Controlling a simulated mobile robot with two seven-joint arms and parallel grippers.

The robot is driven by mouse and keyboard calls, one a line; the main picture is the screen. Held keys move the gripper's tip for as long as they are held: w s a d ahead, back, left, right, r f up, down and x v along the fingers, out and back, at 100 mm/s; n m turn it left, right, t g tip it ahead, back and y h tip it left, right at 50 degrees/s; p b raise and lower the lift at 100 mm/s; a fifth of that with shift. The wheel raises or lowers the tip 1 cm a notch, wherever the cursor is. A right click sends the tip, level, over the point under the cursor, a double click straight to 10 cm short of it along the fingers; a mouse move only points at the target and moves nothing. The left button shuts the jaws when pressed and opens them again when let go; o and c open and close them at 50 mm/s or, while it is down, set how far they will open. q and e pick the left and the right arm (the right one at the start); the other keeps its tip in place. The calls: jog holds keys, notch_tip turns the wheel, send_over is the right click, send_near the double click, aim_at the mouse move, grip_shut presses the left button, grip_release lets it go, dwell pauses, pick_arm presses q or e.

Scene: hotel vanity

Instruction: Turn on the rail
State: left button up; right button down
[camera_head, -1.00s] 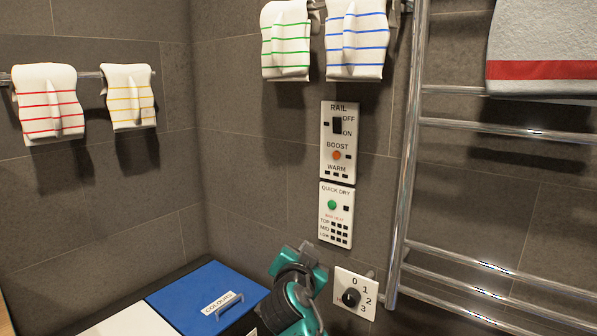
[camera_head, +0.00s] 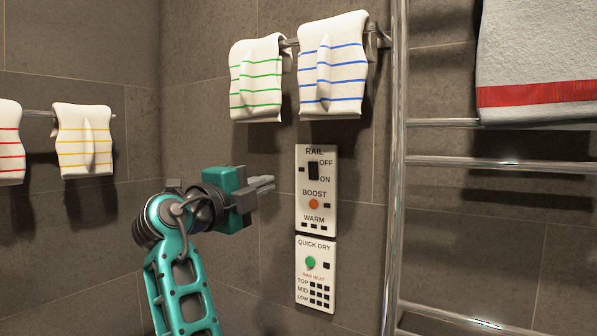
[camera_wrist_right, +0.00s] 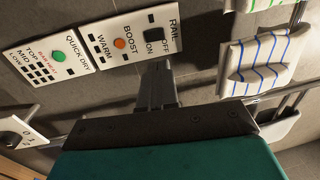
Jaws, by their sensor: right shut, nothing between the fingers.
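The white RAIL panel (camera_head: 303,219) is on the tiled wall. Its black rocker switch (camera_head: 313,170) sits beside the words OFF, above, and ON, below. I cannot tell which way it is tipped. In the right wrist view the switch (camera_wrist_right: 153,34) is just beyond the fingertips. My right gripper (camera_head: 268,184) is shut and empty, left of the panel at about the switch's height, its fingers pointing toward the panel. It shows from behind in the wrist view (camera_wrist_right: 157,72), where a gap to the wall is hard to judge. My left gripper is not in view.
A QUICK DRY panel (camera_head: 302,279) with a green button is directly below. Striped towels (camera_head: 333,75) hang above on a bar. The chrome towel rail (camera_head: 396,180) stands to the right with a grey towel (camera_head: 537,60). A dial plate (camera_wrist_right: 15,137) shows in the wrist view.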

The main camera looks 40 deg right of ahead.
pick_arm(q)
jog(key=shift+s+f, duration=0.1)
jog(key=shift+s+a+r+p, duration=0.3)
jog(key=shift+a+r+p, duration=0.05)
jog(key=shift+p, duration=0.65)
pick_arm(e)
send_near(311, 165)
jog(key=x, duration=0.7)
jog(key=shift+w+f, duration=0.1)
jog(key=shift+d+r+y, duration=0.15)
jog(key=shift+r+y, duration=0.3)
jog(key=shift+y, duration=0.15)
jog(key=shift+f, duration=0.15)
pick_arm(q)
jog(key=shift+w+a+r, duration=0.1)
pick_arm(e)
jog(key=shift+d, duration=0.1)
